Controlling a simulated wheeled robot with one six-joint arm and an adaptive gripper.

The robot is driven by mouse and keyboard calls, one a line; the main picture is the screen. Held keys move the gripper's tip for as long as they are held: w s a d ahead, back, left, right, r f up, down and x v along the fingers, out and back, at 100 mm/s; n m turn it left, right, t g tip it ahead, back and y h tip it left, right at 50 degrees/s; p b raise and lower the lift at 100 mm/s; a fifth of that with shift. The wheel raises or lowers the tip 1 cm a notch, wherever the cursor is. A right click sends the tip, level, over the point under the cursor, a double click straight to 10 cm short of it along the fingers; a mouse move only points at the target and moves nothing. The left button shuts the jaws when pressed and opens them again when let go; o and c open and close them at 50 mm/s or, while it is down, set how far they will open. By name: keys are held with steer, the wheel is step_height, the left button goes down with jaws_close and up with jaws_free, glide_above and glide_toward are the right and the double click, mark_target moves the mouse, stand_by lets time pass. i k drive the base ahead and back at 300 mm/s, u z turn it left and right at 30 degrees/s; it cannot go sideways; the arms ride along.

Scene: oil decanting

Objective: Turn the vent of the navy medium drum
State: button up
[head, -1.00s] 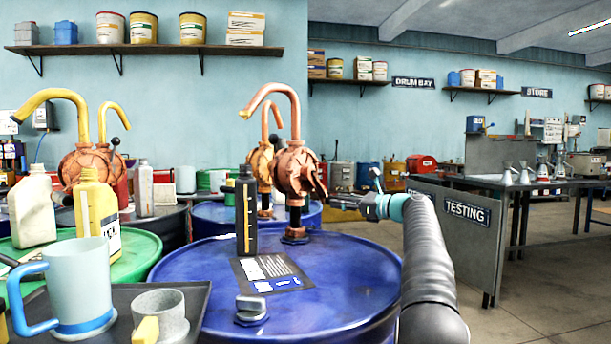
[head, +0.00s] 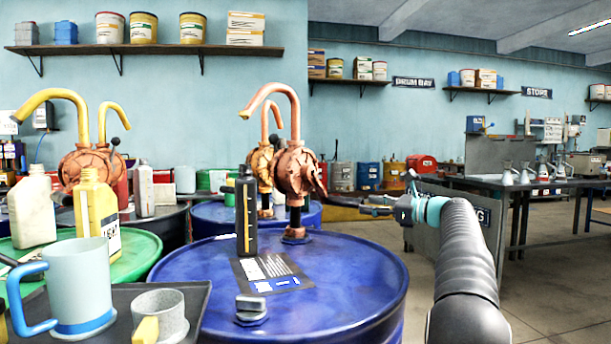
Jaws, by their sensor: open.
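The navy drum (head: 345,265) stands in the middle of the head view, with a copper rotary pump (head: 297,175) upright on its top. Its vent (head: 251,310) is a grey knob with a raised grip bar at the front edge of the lid. My gripper (head: 345,203) is open, to the right of the pump and well above and behind the vent. Its fingers point left toward the pump's side. Whether they touch the pump crank cannot be told.
A dark bottle (head: 246,215) and a label sheet (head: 272,272) are on the navy lid behind the vent. A tray (head: 195,300) with a pale blue jug (head: 80,285) and a grey cup (head: 160,315) is at front left. The lid's right side is clear.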

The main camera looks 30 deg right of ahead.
mark_target(255, 307)
steer(key=k, duration=1)
